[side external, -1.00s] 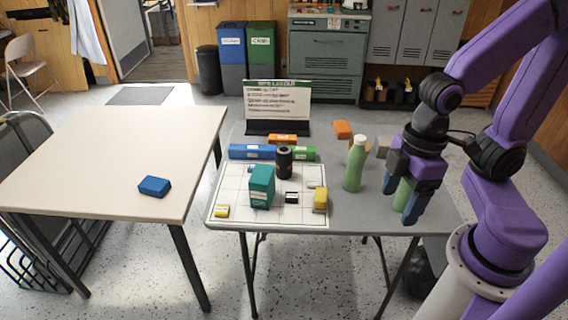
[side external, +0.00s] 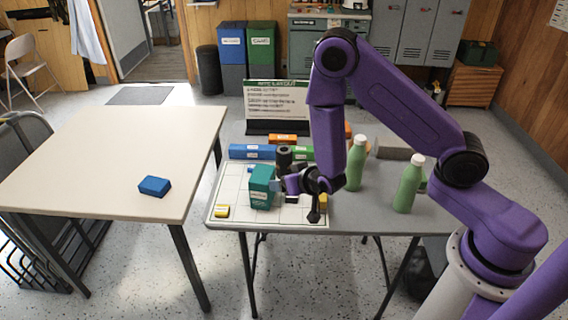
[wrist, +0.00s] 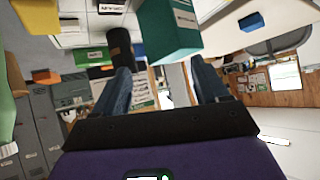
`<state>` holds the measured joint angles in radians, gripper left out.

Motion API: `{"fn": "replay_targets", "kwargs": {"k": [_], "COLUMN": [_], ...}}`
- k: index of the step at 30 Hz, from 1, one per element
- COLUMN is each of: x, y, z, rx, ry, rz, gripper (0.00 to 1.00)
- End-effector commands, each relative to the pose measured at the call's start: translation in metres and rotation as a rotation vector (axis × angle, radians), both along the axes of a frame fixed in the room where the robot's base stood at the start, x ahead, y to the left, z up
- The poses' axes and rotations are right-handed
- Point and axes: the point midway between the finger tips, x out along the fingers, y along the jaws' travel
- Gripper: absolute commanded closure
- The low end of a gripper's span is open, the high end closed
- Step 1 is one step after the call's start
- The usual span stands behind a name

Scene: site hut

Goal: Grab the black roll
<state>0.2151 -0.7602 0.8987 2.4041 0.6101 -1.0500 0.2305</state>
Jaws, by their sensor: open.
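The black roll (side external: 284,154) stands upright on the far part of the white gridded sheet (side external: 232,198). The arm and gripper partly cover its lower part in the side view. In the wrist view the black roll (wrist: 120,45) is at the upper left, by the tip of the left finger. My gripper (side external: 284,183) is low over the sheet, beside the teal box (side external: 261,187), pointing left. In the wrist view my gripper (wrist: 160,75) has its fingers wide apart, with nothing held between them. Whether a finger touches the roll or the box, I cannot tell.
The teal box (wrist: 168,30) stands close to the fingers. Blue (side external: 250,152), green (side external: 303,153) and orange (side external: 283,138) blocks lie behind the roll. Two green bottles, one nearer (side external: 408,184) and one farther (side external: 356,163), stand to the right. A sign (side external: 277,101) stands at the back.

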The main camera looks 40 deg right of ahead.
Motion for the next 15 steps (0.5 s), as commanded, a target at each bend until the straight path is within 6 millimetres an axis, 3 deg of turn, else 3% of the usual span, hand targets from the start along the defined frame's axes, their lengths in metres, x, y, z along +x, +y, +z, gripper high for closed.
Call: {"fn": "replay_targets", "kwargs": {"k": [3,6,11,15], "x": [0.004,0.005,0.004,0.015], "y": [-0.031,-0.048,-0.062,-0.069], "z": [-0.010,-0.011,-0.011,-0.015], "rx": [-0.069,-0.116,-0.157,-0.161], "ry": [-0.095,-0.162,-0.217,-0.228], "rz": [-0.099,-0.149,-0.183,-0.192], "gripper": [0.26,0.26,0.26,0.26]}}
